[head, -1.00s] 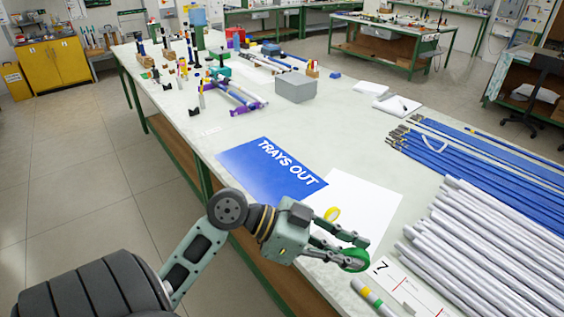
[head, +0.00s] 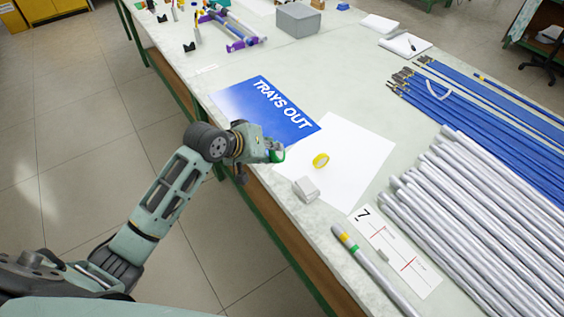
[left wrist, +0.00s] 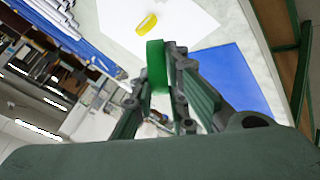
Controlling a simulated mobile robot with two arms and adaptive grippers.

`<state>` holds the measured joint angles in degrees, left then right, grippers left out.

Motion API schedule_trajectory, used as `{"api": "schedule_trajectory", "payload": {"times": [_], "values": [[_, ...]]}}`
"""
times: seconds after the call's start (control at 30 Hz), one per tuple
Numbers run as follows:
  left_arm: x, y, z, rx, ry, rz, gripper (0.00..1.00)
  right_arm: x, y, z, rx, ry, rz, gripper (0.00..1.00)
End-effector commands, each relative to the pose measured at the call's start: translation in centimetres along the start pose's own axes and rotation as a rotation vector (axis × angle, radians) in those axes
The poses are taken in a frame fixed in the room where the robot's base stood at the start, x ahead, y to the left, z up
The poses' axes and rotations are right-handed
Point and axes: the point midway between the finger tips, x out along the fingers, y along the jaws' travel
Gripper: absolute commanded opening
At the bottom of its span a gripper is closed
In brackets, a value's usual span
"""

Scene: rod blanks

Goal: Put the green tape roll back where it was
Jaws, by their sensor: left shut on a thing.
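The green tape roll (head: 277,155) is held in my left gripper (head: 274,150), over the edge of the blue TRAYS OUT sheet (head: 262,112) in the head view. In the left wrist view, the green tape roll (left wrist: 156,66) stands edge-on between the fingertips of my left gripper (left wrist: 160,85), which is shut on it. Most of the roll is hidden by the gripper in the head view. My right gripper is not in view.
A yellow tape roll (head: 321,160) lies on the white sheet (head: 350,152). A small grey block (head: 306,189) sits near the table's front edge. A rod with coloured bands (head: 372,268), a card marked 7 (head: 395,250) and many white rods (head: 470,220) lie to the right.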

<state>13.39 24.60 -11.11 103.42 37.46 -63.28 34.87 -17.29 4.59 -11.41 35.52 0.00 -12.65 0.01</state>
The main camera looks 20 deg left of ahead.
Motion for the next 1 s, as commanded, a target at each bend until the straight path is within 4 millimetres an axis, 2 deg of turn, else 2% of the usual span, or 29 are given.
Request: {"api": "schedule_trajectory", "payload": {"times": [0.03, 0.2, 0.4, 0.67, 0.87, 1.0], "values": [[1.3, 0.1, -1.0, -0.123, -0.003, -0.018, 0.0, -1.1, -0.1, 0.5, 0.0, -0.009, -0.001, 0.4], [5.7, -1.1, -2.8, -0.515, 0.028, -0.035, 0.0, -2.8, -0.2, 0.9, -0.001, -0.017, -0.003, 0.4], [8.4, -2.2, -4.3, -0.769, 0.082, -0.014, 0.0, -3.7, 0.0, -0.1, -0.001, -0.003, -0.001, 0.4], [9.5, -2.9, -4.3, -0.839, 0.101, -0.004, 0.0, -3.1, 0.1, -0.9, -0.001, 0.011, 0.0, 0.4], [10.8, -4.0, -3.3, -0.837, 0.101, -0.005, 0.0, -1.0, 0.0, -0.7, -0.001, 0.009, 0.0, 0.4], [12.1, -5.1, -2.4, -0.837, 0.101, -0.005, 0.0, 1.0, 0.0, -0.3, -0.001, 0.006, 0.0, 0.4]]}}
